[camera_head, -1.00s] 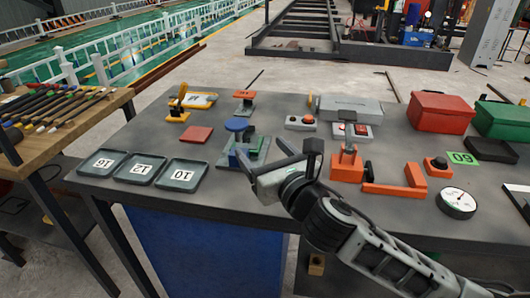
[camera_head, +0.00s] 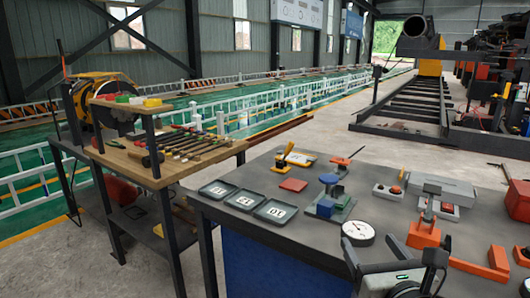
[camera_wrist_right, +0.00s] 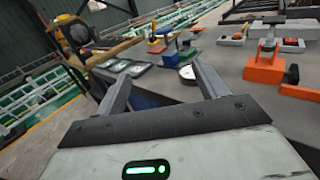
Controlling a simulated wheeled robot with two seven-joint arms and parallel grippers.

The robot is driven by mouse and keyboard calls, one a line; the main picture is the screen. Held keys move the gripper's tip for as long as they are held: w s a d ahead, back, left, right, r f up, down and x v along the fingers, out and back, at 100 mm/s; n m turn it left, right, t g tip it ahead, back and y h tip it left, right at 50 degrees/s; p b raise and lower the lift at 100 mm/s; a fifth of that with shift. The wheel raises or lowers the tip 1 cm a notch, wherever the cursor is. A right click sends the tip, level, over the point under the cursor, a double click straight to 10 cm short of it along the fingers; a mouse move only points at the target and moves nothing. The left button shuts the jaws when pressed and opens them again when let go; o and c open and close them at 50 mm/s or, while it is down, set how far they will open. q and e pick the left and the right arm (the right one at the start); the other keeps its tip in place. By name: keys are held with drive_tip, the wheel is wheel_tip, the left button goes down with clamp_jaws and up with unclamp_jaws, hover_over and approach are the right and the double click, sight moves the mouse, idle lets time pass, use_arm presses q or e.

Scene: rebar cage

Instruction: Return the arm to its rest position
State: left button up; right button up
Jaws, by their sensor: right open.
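My right gripper (camera_head: 393,258) is at the lower right of the head view, over the front part of the grey workbench (camera_head: 290,240). In the right wrist view its two fingers (camera_wrist_right: 160,82) stand wide apart with nothing between them. A round white dial gauge (camera_head: 358,232) lies on the bench just beyond the gripper. It also shows beside the right finger in the wrist view (camera_wrist_right: 187,72). My left gripper is not in view.
Three numbered trays (camera_head: 243,198) line the bench's left edge. A blue-topped clamp (camera_head: 328,185) and an orange clamp fixture (camera_head: 425,232) stand beyond the gripper. An orange bracket (camera_head: 497,262) is at right. A wooden tool table (camera_head: 175,158) stands left, across a gap.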

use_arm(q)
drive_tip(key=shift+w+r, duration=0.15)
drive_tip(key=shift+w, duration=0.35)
use_arm(e)
drive_tip(key=s+a+f+m+g, duration=0.1)
drive_tip(key=s+f+m+g, duration=0.1)
drive_tip(key=s+f+m, duration=0.4)
drive_tip(key=s+a+f+m+g+y, duration=0.1)
drive_tip(key=s+f+m, duration=0.5)
drive_tip(key=f+m, duration=0.6)
drive_tip(key=s+a+f+m+g, duration=0.2)
drive_tip(key=s+f+m+g, duration=0.2)
drive_tip(key=f+m, duration=0.5)
drive_tip(key=s+m, duration=0.2)
drive_tip(key=m, duration=0.5)
drive_tip(key=shift+s+a+g, duration=0.25)
drive_tip(key=shift+a+g, duration=0.05)
drive_tip(key=shift+a, duration=0.1)
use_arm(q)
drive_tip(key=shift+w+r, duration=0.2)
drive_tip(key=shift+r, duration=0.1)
